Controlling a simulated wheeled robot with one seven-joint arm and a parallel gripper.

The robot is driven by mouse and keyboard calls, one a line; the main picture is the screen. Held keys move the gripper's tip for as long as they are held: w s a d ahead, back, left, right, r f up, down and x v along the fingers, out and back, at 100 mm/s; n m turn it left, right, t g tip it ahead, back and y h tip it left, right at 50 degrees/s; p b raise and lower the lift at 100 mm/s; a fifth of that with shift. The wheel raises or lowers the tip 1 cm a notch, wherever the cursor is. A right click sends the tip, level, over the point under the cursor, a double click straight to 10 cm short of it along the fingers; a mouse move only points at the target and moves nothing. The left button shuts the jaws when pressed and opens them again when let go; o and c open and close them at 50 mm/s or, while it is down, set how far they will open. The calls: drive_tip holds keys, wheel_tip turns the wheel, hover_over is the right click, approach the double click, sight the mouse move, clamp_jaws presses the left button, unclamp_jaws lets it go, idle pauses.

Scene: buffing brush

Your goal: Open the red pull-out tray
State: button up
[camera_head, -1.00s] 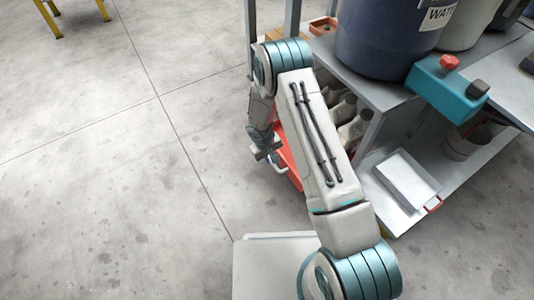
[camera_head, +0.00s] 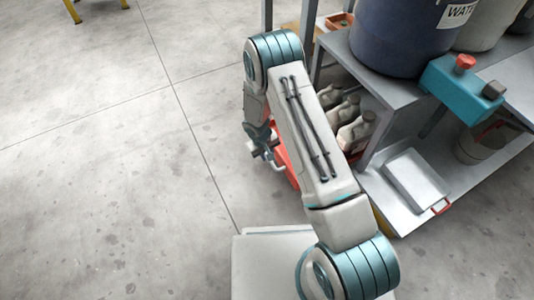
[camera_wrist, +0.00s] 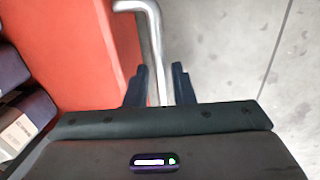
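The red pull-out tray (camera_head: 292,170) shows in the head view low at the shelf's left side, partly hidden behind my arm. In the wrist view its red surface (camera_wrist: 75,50) fills the upper left. A bent metal handle (camera_wrist: 154,35) runs down from the top between my fingers.
Several bottles (camera_head: 357,131) stand under the shelf's top beside my arm. A large blue barrel (camera_head: 395,40) and a teal box (camera_head: 462,88) stand on top. A white box (camera_head: 416,180) lies on the lower board. Open concrete floor (camera_head: 100,180) lies to the left.

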drive_tip(key=shift+o, duration=0.5)
drive_tip(key=shift+r, duration=0.1)
drive_tip(key=shift+r, duration=0.3)
wheel_tip(320, 180, up, 13)
drive_tip(key=s+a+p, duration=0.1)
drive_tip(key=a+p, duration=0.1)
drive_tip(key=p, duration=0.3)
drive_tip(key=shift+a, duration=0.2)
drive_tip(key=s+d+r+m+p, duration=0.1)
drive_tip(key=s+d+r+p, duration=0.15)
drive_tip(key=r+p, duration=0.7)
drive_tip(key=s+d+r+m+t+p, duration=0.15)
drive_tip(key=d+r, duration=0.25)
drive_tip(key=r, duration=1.2)
drive_tip(key=s+d+r+g+p, duration=0.1)
drive_tip(key=d+r+p, duration=0.35)
drive_tip(key=r, duration=0.85)
drive_tip(key=s+d+r+m+y+p, duration=0.1)
drive_tip(key=s+r+p, duration=0.8)
drive_tip(key=r, duration=0.5)
drive_tip(key=s+d+r+m+t+y+p, duration=0.1)
drive_tip(key=s+d+r+p, duration=0.1)
drive_tip(key=s+r+p, duration=0.6)
drive_tip(key=v, duration=0.6)
drive_tip(key=shift+r+p, duration=0.25)
drive_tip(key=shift+p, duration=0.15)
